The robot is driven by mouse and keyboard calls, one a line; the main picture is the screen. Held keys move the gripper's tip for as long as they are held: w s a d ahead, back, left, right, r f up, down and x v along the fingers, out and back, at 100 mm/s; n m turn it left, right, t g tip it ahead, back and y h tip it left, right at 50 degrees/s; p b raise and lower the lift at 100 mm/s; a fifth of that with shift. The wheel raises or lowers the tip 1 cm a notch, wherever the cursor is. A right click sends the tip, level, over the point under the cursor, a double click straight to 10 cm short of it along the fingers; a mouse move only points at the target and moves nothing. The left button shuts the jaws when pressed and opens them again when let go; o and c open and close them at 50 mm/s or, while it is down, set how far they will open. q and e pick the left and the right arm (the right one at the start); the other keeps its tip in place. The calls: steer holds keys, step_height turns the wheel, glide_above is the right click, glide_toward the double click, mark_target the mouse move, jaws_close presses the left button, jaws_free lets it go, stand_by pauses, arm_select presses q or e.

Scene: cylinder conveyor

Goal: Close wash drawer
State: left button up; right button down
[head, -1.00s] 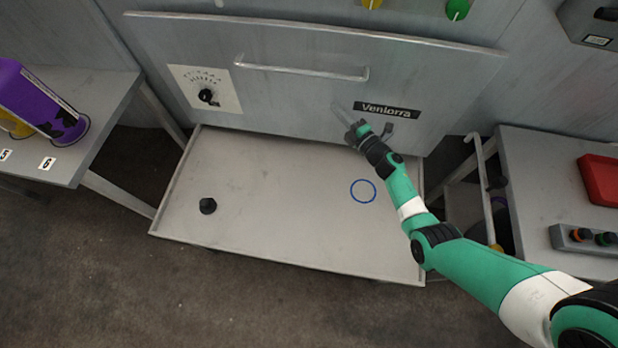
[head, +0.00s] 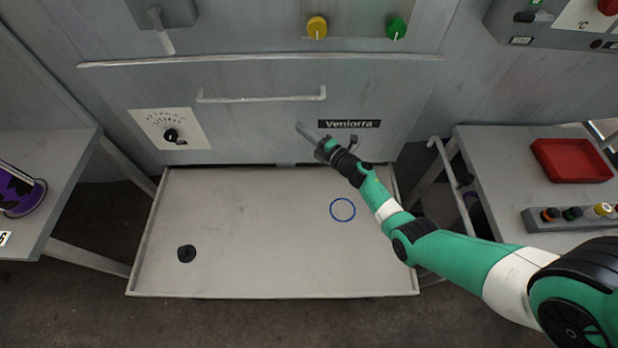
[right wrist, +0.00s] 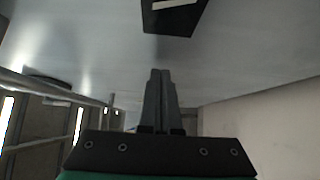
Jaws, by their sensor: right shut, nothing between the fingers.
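The grey front panel (head: 262,125) has a long bar handle (head: 262,98), a white dial plate and a dark "Veniorra" label (head: 349,124). I cannot tell for sure whether it is the wash drawer's front or how far it stands out. My right gripper (head: 304,131) is shut and empty. It is at the panel's lower part, just left of the label and below the handle. In the right wrist view its fingers (right wrist: 157,98) are together, pointing towards the grey surface; contact cannot be told. My left gripper is not in view.
A shallow grey tray (head: 270,280) lies below the panel, with a black knob (head: 187,253) and a blue ring mark (head: 342,210). A right table holds a red tray (head: 571,160) and a button box (head: 570,216). A purple container (head: 20,190) stands on the left table.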

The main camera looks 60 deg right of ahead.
steer(key=a+p+v, duration=0.2)
steer(key=p+v, duration=0.3)
steer(key=v, duration=0.7)
steer(key=shift+a+f, duration=0.2)
steer(key=shift+f, duration=0.05)
steer(key=shift+w, duration=0.1)
